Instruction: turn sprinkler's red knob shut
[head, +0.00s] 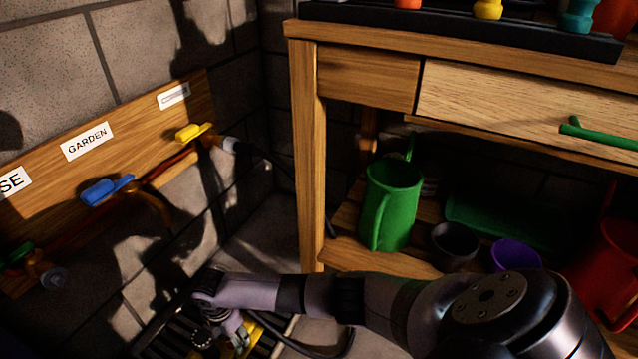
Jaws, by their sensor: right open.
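No red knob shows clearly on the wooden wall board (130,130). The board carries a green knob (17,253), a blue knob (107,189) and a yellow knob (194,131) on taps along a copper-coloured pipe. One label reads "GARDEN" (87,141); the label above the yellow knob (173,96) is too slanted to read. My right gripper (228,335) is open at the bottom left, below the board and apart from the knobs. Its fingertips are dark and partly hidden. My left gripper is out of view.
A wooden workbench (306,150) stands at the right, with a green watering can (391,205), a dark pot (455,243) and a purple pot (515,256) on its lower shelf. A dark floor grate (172,335) and a hose (330,350) lie near my gripper.

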